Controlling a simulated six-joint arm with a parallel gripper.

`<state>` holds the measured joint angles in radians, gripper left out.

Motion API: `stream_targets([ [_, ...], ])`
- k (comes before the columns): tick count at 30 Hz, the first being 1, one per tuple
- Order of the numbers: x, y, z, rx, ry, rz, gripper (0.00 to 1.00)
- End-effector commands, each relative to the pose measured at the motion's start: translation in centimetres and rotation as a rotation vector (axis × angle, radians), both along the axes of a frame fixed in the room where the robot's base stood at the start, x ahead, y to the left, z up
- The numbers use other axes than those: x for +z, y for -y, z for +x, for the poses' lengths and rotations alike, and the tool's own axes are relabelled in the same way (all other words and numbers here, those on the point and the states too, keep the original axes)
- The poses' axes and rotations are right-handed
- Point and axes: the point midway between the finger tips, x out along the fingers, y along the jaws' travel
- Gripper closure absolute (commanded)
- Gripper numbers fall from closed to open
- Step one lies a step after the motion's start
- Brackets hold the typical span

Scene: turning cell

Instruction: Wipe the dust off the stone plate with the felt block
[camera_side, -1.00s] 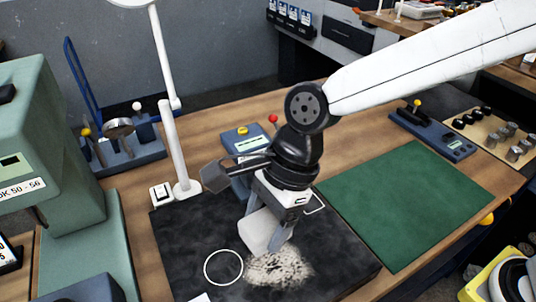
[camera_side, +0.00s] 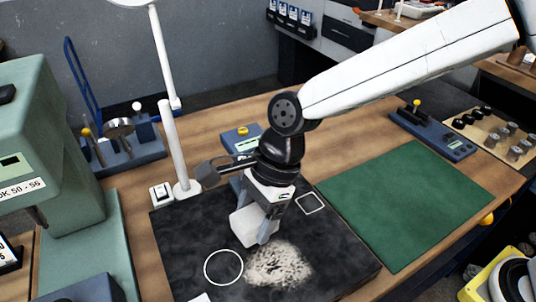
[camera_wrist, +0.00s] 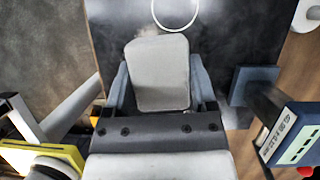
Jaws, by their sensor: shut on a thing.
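The stone plate (camera_side: 190,245) is a dark slab on the wooden bench. A pale speckled patch of dust (camera_side: 280,268) lies on its front middle part. My gripper (camera_side: 258,225) is shut on the whitish felt block (camera_side: 245,228), just behind and left of the dust in the side view. The block is low over the plate; I cannot tell whether it touches. In the wrist view the felt block (camera_wrist: 158,72) sits between the two blue-grey fingers of my gripper (camera_wrist: 160,90). The dust does not show clearly in the wrist view.
A white circle outline (camera_side: 223,267) and a white square outline (camera_side: 310,203) are on the plate. A green mat (camera_side: 410,205) lies to the right. A lamp post (camera_side: 175,150) and a blue box with a display (camera_side: 240,138) stand behind. A green machine (camera_side: 60,170) stands left.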

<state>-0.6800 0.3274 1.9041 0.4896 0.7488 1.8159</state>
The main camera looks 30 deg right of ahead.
Motion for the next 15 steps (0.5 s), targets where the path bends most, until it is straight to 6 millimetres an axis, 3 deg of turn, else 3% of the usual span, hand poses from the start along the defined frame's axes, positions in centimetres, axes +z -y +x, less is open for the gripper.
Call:
stream_targets([
  [6,-1.8,0.2,2.1,-0.001,0.000,0.000,0.74],
  [15,-2.4,0.3,2.6,0.001,0.000,0.000,0.74],
])
